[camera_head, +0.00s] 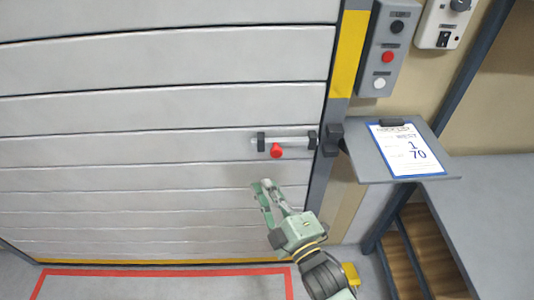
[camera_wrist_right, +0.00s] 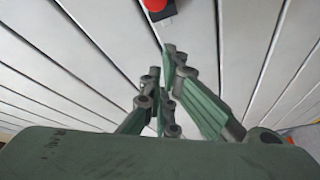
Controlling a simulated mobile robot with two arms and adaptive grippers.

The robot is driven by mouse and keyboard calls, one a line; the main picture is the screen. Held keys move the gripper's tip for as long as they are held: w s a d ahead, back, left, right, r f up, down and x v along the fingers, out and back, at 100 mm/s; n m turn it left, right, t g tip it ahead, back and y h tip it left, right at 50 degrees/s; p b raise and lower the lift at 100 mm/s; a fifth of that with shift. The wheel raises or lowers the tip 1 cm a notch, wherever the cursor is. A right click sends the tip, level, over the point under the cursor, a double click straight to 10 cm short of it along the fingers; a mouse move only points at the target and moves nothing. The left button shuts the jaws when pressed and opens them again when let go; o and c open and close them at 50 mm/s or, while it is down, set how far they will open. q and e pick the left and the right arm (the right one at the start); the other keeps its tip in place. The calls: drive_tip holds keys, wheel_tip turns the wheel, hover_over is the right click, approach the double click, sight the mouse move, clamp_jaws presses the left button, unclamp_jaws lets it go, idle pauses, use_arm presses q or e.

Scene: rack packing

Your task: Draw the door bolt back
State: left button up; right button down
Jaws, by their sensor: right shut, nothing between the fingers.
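The door bolt (camera_head: 290,141) is a pale bar in two dark brackets, lying level near the right edge of the grey slatted door (camera_head: 160,108). A red knob (camera_head: 276,151) hangs from it near the left bracket. A dark keeper (camera_head: 332,140) sits on the door frame at the bolt's right. My right gripper (camera_head: 266,186) is below the knob, apart from it, shut and empty. In the right wrist view the red knob (camera_wrist_right: 158,6) shows at the top edge, beyond the fingertips (camera_wrist_right: 172,52). My left gripper is out of view.
A grey shelf (camera_head: 440,180) with a clipboard (camera_head: 406,150) juts out right of the frame. A control box (camera_head: 388,50) with black, red and white buttons hangs above it. A bench (camera_head: 490,200) stands at right. The door face left of the bolt is clear.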

drive_tip(key=w+a+r+p, duration=0.3)
drive_tip(key=w+a+r, duration=0.15)
drive_tip(key=w, duration=0.45)
drive_tip(key=shift+t, duration=0.3)
drive_tip(key=d+f, duration=0.1)
drive_tip(key=d+f+p, duration=0.1)
drive_tip(key=d+f, duration=0.1)
drive_tip(key=shift+w+d+p, duration=0.1)
drive_tip(key=shift+d+p, duration=0.15)
drive_tip(key=shift+p, duration=0.05)
drive_tip(key=shift+d, duration=0.65)
drive_tip(key=shift+r, duration=0.1)
